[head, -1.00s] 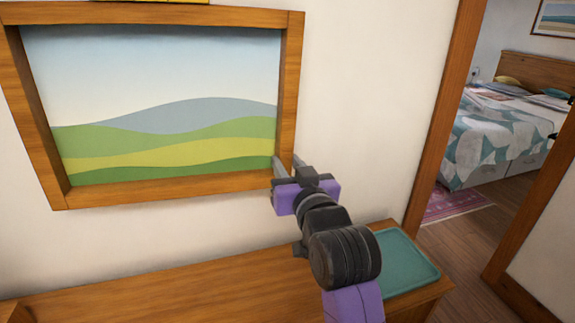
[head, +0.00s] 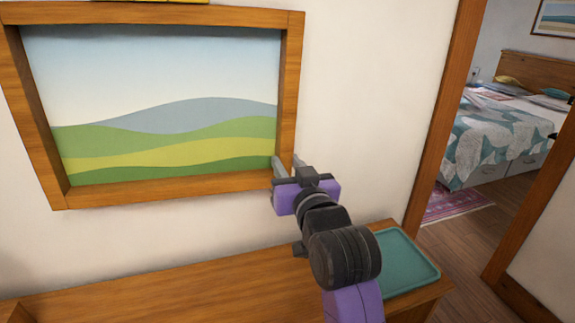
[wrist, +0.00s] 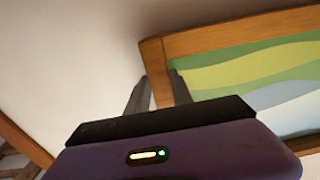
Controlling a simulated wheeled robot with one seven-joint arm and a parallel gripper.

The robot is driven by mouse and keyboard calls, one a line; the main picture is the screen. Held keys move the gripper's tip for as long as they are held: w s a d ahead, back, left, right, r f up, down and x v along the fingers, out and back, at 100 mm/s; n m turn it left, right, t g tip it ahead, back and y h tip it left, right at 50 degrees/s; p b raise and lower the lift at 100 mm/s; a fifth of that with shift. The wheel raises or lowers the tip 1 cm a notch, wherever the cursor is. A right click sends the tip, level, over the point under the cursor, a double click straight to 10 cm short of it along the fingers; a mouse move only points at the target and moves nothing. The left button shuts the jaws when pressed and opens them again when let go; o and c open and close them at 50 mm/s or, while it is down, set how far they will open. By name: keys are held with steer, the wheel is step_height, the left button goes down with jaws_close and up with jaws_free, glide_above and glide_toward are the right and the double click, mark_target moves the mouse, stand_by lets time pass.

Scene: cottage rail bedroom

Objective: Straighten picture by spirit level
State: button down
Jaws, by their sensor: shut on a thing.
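The picture (head: 150,90) shows green and yellow hills under a pale sky in a thick wooden frame (head: 150,192) on the wall. My gripper (head: 286,165) is at the frame's lower right corner, shut on its edge. In the wrist view, my gripper's fingers (wrist: 158,92) stand on either side of the frame's corner (wrist: 157,60). A yellow strip (head: 165,1) lies along the frame's top edge, cut off by the picture's upper border; it may be the spirit level, but its bubble is not visible. I cannot tell the frame's exact tilt from this angle.
A wooden cabinet top (head: 180,280) runs below the picture, with a teal tray (head: 412,266) at its right end, close to my arm. A doorway with a wooden jamb (head: 445,110) opens right, showing a bed (head: 505,125). The wall around the frame is clear.

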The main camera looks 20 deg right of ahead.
stand_by(0.3)
steer(key=shift+d+r+n+p, duration=0.4)
steer(key=shift+d+r+p, duration=0.3)
steer(key=shift+d+p, duration=0.2)
steer(key=c, duration=1.1)
jaws_free()
steer(key=shift+s, duration=0.1)
steer(key=s+b, duration=0.2)
steer(key=s, duration=0.5)
steer(key=shift+s+a, duration=0.15)
steer(key=shift+s, duration=0.2)
